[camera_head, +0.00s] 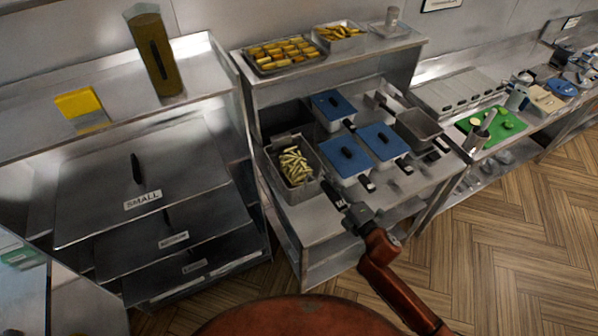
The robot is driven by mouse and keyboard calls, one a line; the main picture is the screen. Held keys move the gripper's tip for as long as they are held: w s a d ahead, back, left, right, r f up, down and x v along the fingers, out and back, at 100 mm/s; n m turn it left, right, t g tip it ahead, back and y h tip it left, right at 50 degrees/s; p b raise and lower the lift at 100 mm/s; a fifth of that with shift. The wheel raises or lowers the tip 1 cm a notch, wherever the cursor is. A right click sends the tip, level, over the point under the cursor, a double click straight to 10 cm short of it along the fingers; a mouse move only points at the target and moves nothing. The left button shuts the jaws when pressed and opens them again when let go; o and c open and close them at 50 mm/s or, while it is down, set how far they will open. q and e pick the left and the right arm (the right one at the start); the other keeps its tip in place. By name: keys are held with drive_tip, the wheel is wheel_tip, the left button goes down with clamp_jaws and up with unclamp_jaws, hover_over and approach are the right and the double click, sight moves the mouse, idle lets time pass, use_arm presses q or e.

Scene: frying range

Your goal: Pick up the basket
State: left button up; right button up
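A metal fry basket (270,158) holding several pale fries (294,166) sits at the left end of the steel fryer counter, at its front edge. My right gripper (352,212) is in front of the counter, just right of and nearer than the basket. A dark handle-like piece (332,192) lies between the basket and the gripper; I cannot tell whether the fingers are around it. The fingers are dark and small, so their opening is unclear. My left gripper is out of view.
Blue-lidded containers (379,143) and an empty metal basket (418,127) stand right of the basket. A shelf above holds a tray of golden food (283,54). A steel drawer cabinet (150,180) is at left. Wooden floor (520,225) is open at right.

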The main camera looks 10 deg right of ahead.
drive_tip(key=shift+w+a, duration=0.3)
drive_tip(key=shift+w, duration=0.25)
drive_tip(key=shift+d, duration=0.1)
clamp_jaws()
drive_tip(key=shift+f, duration=0.1)
idle(0.3)
